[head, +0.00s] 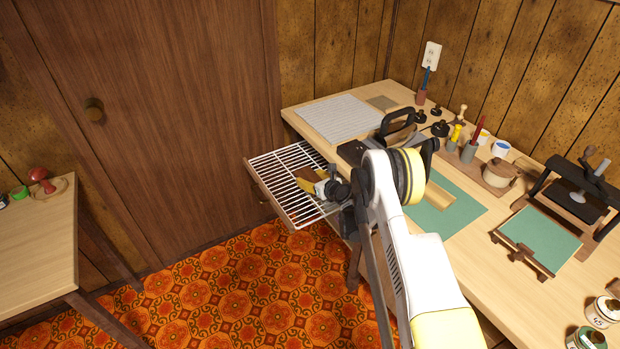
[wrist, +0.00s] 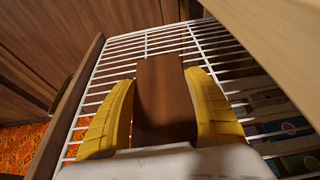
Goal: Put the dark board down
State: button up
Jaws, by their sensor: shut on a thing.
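The dark board (wrist: 164,92) is a brown, flat wooden piece, upright in the wrist view between the two yellow fingers of my gripper (wrist: 162,82). My gripper is shut on it. In the head view my gripper (head: 318,187) is over the pulled-out white wire rack (head: 281,168), beside the workbench's left edge; the board is mostly hidden there. The wire rack (wrist: 107,73) also shows beneath the board in the wrist view. I cannot tell whether the board touches the wires.
The workbench (head: 322,95) overhangs the rack's inner side and carries a pale grey mat (head: 341,119), a green mat (head: 440,222) and several tools. Boxes (wrist: 296,140) show below the wires. A side table (head: 35,235) stands left, with open patterned floor (head: 230,300) between.

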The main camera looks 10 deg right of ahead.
jog(key=shift+f, duration=0.35)
jog(key=o, duration=1.2)
jog(key=shift+r, duration=0.1)
jog(key=shift+r, duration=0.4)
jog(key=p+v, duration=0.3)
jog(key=v, duration=0.4)
jog(key=shift+w+r, duration=0.1)
jog(key=shift+r, duration=0.1)
jog(key=shift+s+d, duration=0.1)
jog(key=shift+s, duration=0.25)
